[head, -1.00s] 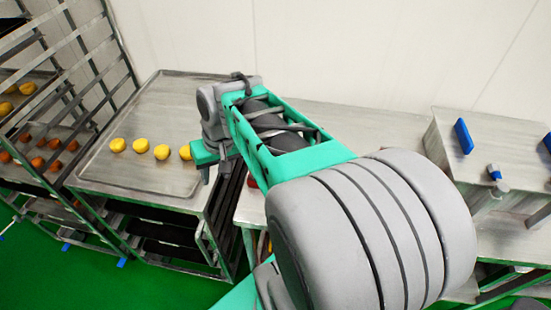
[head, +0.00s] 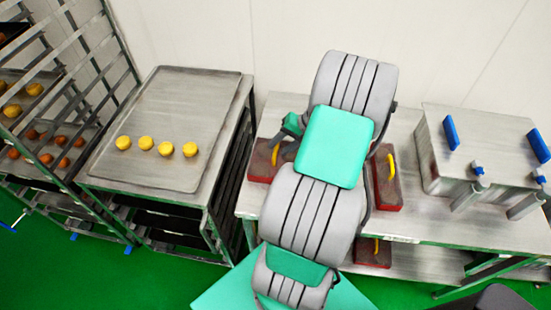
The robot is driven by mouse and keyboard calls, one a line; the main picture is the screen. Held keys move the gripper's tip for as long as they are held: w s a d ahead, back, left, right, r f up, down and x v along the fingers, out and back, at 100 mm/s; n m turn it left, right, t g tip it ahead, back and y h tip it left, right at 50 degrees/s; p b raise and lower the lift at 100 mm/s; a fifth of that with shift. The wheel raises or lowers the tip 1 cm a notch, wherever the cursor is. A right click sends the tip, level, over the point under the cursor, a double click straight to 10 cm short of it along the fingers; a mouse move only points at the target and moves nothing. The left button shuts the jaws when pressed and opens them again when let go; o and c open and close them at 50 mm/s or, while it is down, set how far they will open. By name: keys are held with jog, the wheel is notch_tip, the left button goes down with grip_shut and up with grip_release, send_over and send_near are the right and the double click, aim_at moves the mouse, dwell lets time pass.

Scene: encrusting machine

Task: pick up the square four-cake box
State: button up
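Dark red-sided boxes with yellow handles stand on the steel table. The left box (head: 259,166) is partly hidden by my arm, and its yellow handle (head: 275,155) shows. The right box (head: 388,184) stands just right of my arm, with its handle upright. A third box (head: 372,254) sits on the shelf below. I cannot tell which of them is the square four-cake box. My gripper (head: 279,141) points down over the left box, close to its handle. My arm hides part of it, and whether its fingers are apart or closed is too small to tell.
A tray (head: 176,98) with several yellow cakes (head: 165,149) lies on a rack cart to the left. A tall rack (head: 75,62) with more trays stands at far left. A steel machine (head: 490,140) with blue parts stands on the table's right. Bare tabletop (head: 412,160) lies between.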

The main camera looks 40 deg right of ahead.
jog(key=shift+w+a+f, duration=0.2)
jog(key=shift+w+f, duration=0.15)
jog(key=shift+f, duration=0.25)
grip_shut()
